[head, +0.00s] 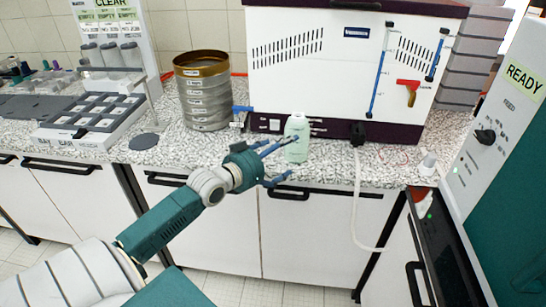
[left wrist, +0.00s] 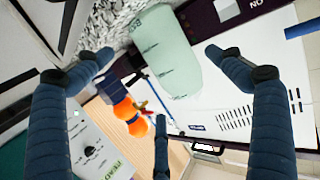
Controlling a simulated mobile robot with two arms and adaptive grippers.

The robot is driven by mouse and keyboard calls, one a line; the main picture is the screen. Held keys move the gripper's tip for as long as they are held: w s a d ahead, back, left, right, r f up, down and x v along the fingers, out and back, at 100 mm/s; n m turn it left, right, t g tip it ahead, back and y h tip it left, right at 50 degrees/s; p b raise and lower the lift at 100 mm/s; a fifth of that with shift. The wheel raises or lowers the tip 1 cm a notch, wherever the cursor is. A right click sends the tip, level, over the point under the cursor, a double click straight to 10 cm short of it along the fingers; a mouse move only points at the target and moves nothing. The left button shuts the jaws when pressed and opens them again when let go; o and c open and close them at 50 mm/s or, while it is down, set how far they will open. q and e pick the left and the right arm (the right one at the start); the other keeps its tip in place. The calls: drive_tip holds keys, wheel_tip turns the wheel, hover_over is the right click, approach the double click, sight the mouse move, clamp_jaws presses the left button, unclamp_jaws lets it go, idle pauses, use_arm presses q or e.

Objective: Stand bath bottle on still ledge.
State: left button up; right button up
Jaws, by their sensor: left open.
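The bath bottle (head: 297,140) is pale green and stands upright at the front of the speckled counter, before the still. In the left wrist view the bottle (left wrist: 166,52) shows large between the spread fingers. My left gripper (head: 282,158) is open, with its fingers pointing at the bottle from the left and front. I cannot tell whether a finger touches it. The still (head: 355,75) is a white vented cabinet with a dark purple top and base. A dark purple ledge (head: 330,128) runs along its foot, behind the bottle. My right gripper is not in view.
A stack of sieves (head: 204,100) stands left of the still. A grey tray rack (head: 95,115) is farther left. A pale hose (head: 358,200) hangs over the counter edge from a black fitting. A READY panel (head: 500,110) stands at the right.

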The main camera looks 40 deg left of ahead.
use_arm(q)
drive_tip(key=shift+s+r, duration=0.2)
drive_tip(key=shift+s, duration=0.8)
drive_tip(key=shift+s+r, duration=0.2)
drive_tip(key=shift+s, duration=0.75)
